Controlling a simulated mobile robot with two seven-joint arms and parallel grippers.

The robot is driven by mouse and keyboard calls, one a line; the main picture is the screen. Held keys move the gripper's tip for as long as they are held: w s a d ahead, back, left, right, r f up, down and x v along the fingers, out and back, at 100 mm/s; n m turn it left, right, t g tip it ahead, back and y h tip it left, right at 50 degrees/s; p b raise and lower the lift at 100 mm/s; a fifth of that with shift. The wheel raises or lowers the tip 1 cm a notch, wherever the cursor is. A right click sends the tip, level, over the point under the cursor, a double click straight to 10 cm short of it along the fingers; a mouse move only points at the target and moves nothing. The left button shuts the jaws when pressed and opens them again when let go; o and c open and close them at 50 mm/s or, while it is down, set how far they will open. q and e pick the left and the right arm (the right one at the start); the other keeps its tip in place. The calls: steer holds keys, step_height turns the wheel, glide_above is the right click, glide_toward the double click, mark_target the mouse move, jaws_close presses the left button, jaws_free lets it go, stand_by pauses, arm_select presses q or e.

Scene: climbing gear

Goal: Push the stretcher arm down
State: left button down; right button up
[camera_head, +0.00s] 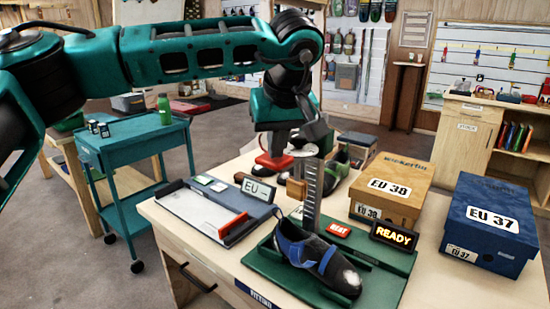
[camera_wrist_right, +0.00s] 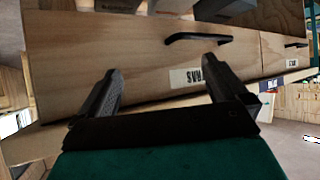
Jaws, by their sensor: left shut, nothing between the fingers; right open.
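The stretcher has a dark green base (camera_head: 378,274) on the workbench and a grey notched metal upright (camera_head: 312,190). A black and blue climbing shoe (camera_head: 318,262) lies on the base, toe toward the front right. A red piece (camera_head: 273,162) and a small brown block (camera_head: 296,188) show beside the upright; I cannot tell which belongs to the stretcher arm. My left gripper (camera_head: 297,146) points down just above this area, shut and empty; its fingertips are hard to separate, and contact is unclear. My right gripper (camera_wrist_right: 166,88) is open and empty before a wooden drawer front.
A red HEAT button (camera_head: 338,229) and a lit READY display (camera_head: 394,237) sit behind the shoe. Boxes marked EU 38 (camera_head: 392,188) and EU 37 (camera_head: 491,221) stand right. A drawer handle (camera_wrist_right: 198,38) faces my right gripper.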

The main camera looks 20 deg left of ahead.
mark_target(278, 163)
arm_select(q)
step_height(278, 163, down, 6)
steer(key=b, duration=0.3)
steer(key=shift+s+r, duration=0.1)
steer(key=shift+r, duration=0.1)
step_height(278, 163, down, 9)
steer(key=b, duration=0.5)
arm_select(e)
steer(key=shift+y, duration=0.6)
steer(key=a+f, duration=0.1)
steer(key=w+a+f, duration=0.1)
steer(key=f, duration=0.2)
steer(key=shift+w+a, duration=0.35)
steer(key=shift+a, duration=0.05)
arm_select(q)
steer(key=shift+s+d+r, duration=0.35)
steer(key=shift+s+d, duration=0.05)
steer(key=shift+s, duration=0.2)
steer(key=shift+s+d+r, duration=0.3)
steer(key=shift+s+d, duration=0.1)
steer(key=shift+s, duration=0.2)
arm_select(e)
steer(key=shift+s, duration=0.15)
arm_select(q)
steer(key=shift+r, duration=0.1)
